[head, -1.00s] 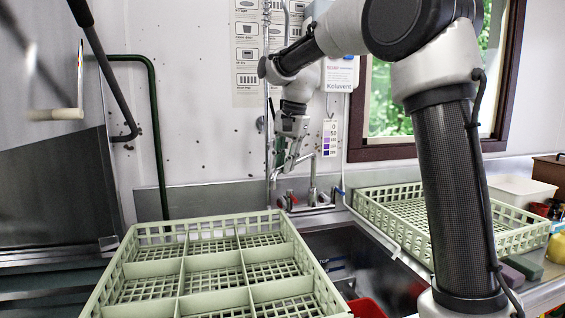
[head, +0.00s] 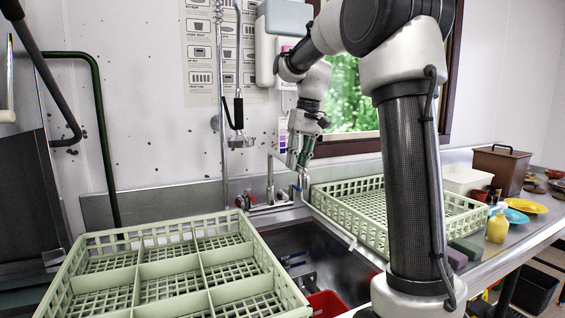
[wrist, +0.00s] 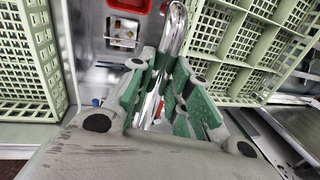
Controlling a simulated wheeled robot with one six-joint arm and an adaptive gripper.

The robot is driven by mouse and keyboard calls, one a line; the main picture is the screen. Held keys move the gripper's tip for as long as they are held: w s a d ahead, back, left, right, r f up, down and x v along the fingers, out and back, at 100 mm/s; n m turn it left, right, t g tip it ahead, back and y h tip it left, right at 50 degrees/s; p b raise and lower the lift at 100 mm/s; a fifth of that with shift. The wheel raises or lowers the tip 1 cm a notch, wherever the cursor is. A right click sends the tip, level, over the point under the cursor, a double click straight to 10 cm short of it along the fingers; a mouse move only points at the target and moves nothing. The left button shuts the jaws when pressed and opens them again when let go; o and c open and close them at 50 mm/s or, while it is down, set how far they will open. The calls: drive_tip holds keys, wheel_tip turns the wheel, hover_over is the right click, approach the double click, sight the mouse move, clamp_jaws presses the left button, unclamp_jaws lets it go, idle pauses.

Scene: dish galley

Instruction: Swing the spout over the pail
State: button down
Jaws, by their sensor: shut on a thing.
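The chrome spout (head: 271,176) rises from the faucet behind the sink, and its upper part reaches right to my gripper (head: 300,165). In the wrist view the spout (wrist: 173,32) runs between the green-padded fingers of my gripper (wrist: 168,75), which is shut on it. The red pail (head: 327,303) sits low in the sink, partly cut off by the lower frame edge in the head view. The red pail also shows at the top of the wrist view (wrist: 128,4), left of the spout. Whether the spout's outlet is above the pail I cannot tell.
A green divided rack (head: 150,270) stands left of the sink (head: 300,243), and another green rack (head: 390,210) stands right of it. A spray hose (head: 238,115) hangs behind the faucet. A yellow bottle (head: 497,228) and sponges (head: 465,248) are on the right counter.

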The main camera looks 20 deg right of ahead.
drive_tip(key=shift+d+n, duration=0.5)
drive_tip(key=shift+d, duration=0.45)
drive_tip(key=shift+r, duration=0.1)
drive_tip(key=c, duration=1.3)
unclamp_jaws()
drive_tip(key=shift+d, duration=0.15)
drive_tip(key=r, duration=0.4)
drive_tip(key=d+r, duration=0.1)
drive_tip(key=r, duration=0.2)
drive_tip(key=d+r, duration=0.1)
drive_tip(key=r, duration=0.3)
drive_tip(key=shift+d+r, duration=0.1)
drive_tip(key=shift+r, duration=0.25)
